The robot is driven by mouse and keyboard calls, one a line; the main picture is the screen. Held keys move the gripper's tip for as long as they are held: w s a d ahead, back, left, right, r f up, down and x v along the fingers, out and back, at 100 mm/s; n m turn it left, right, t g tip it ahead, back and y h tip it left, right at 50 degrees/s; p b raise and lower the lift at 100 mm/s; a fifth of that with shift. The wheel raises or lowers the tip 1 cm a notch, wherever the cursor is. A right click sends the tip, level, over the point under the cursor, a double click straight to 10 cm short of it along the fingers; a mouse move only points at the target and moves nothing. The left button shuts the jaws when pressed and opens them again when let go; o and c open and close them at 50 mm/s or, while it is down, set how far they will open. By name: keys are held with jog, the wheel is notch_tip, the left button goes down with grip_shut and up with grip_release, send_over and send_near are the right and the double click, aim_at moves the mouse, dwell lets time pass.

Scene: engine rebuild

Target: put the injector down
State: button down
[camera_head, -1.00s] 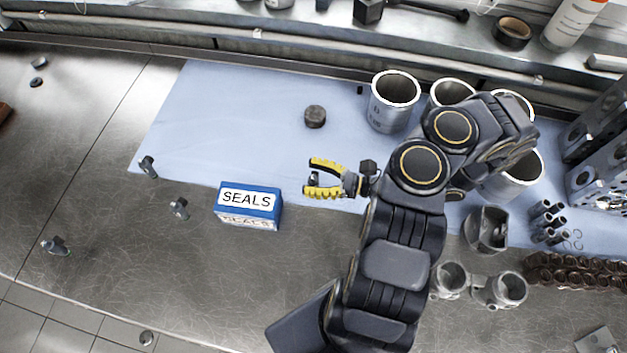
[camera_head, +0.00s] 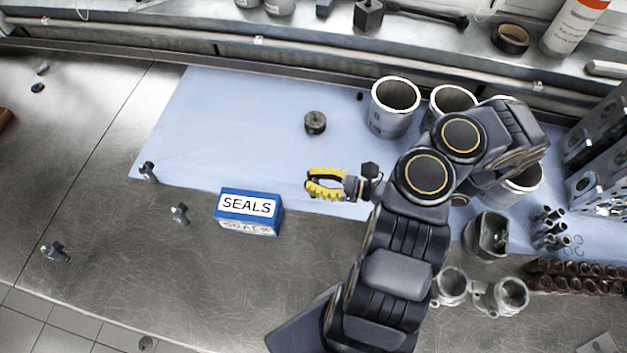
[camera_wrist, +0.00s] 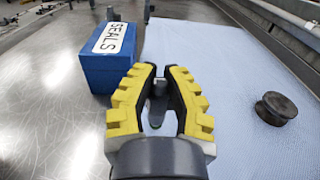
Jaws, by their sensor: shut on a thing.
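My gripper (camera_head: 310,184) has yellow ribbed fingers and is low over the front edge of the blue mat (camera_head: 230,120), right of the blue SEALS box. In the wrist view, my gripper (camera_wrist: 158,72) is closed around a small grey metal piece, the injector (camera_wrist: 158,88). Most of the injector is hidden by the fingers, and I cannot tell whether it touches the mat. Similar small metal parts stand or lie to the left: one at the mat's corner (camera_head: 148,172), one left of the box (camera_head: 180,214), one farther left (camera_head: 55,251).
The blue SEALS box (camera_head: 248,212) also shows in the wrist view (camera_wrist: 108,60). A dark round puck (camera_head: 315,122) lies on the mat behind my gripper. Metal cylinders (camera_head: 394,105) stand at the back right. The mat's left part is clear.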

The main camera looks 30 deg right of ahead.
notch_tip(320, 180, up, 9)
jog(key=shift+f, duration=0.1)
jog(key=shift+w, duration=0.15)
jog(key=w+a+r+n+g+y, duration=0.1)
jog(key=w+a+r, duration=0.1)
jog(key=w+r, duration=0.3)
jog(key=w+a+r+g, duration=0.1)
jog(key=w+a+r, duration=0.15)
jog(key=w, duration=0.55)
jog(key=w+a+r+n+y, duration=0.1)
jog(key=w+a+r, duration=0.5)
jog(key=a, duration=0.4)
jog(key=s+a+f+g, duration=0.1)
jog(key=s+a+f, duration=0.1)
jog(key=a, duration=0.6)
jog(key=s+a+f, duration=0.1)
jog(key=a+f, duration=0.1)
jog(key=a, duration=0.6)
jog(key=shift+t+h, duration=0.3)
jog(key=shift+t, duration=0.2)
jog(key=s+a+f, duration=0.2)
jog(key=a+f, duration=0.1)
jog(key=f, duration=0.3)
jog(key=s+a+f, duration=0.3)
jog(key=f, duration=0.3)
jog(key=s+a+f, duration=0.2)
jog(key=a+f, duration=0.1)
jog(key=f, duration=0.4)
jog(key=shift+s, duration=0.4)
